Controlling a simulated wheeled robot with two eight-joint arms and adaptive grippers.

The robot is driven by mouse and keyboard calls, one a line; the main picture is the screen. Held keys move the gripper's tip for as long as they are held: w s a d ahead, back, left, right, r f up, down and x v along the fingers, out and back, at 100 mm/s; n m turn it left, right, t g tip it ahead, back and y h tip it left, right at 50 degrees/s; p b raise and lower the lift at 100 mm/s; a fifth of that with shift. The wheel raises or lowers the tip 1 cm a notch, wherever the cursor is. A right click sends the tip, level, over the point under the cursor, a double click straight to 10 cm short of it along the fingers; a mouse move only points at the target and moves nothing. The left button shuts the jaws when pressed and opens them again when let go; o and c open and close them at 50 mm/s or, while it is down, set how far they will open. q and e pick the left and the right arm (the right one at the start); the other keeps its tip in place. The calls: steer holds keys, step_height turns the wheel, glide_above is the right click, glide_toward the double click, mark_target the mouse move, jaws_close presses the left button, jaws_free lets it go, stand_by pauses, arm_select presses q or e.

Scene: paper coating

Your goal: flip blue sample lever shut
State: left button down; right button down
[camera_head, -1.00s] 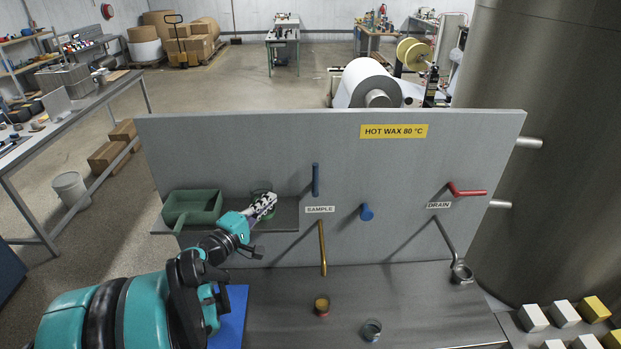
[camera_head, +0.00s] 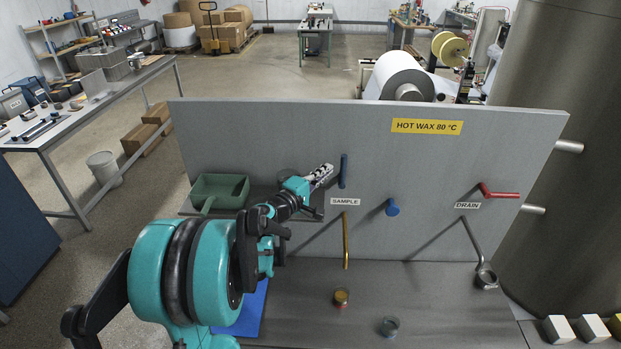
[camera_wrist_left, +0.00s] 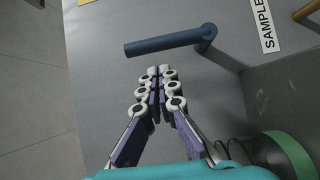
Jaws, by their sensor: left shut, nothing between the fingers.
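The blue sample lever (camera_head: 344,171) stands upright on the grey panel (camera_head: 270,130), above the SAMPLE label (camera_head: 345,202). In the left wrist view the blue lever (camera_wrist_left: 160,42) lies across the upper middle, with its pivot at its right end. My left gripper (camera_head: 325,172) is shut and empty, just left of the lever in the head view. In the left wrist view its fingertips (camera_wrist_left: 158,72) are close to the lever's side; whether they touch it I cannot tell. My right gripper is not in view.
A brass spout (camera_head: 346,240) hangs below the label, over a small cup (camera_head: 341,297). A blue knob (camera_head: 392,207) and red drain lever (camera_head: 498,192) sit to the right. A green scoop-like tray (camera_head: 219,191) is on the shelf at left; a green-rimmed round container (camera_wrist_left: 290,155) is near the gripper.

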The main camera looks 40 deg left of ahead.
mark_target(343, 167)
arm_select(q)
steer(key=shift+w+d, duration=0.65)
steer(key=shift+d, duration=0.1)
steer(key=shift+w+d+r+m+g+p, duration=0.15)
steer(key=shift+d+r+m+g+p, duration=0.1)
steer(key=shift+d+m+g+p, duration=0.25)
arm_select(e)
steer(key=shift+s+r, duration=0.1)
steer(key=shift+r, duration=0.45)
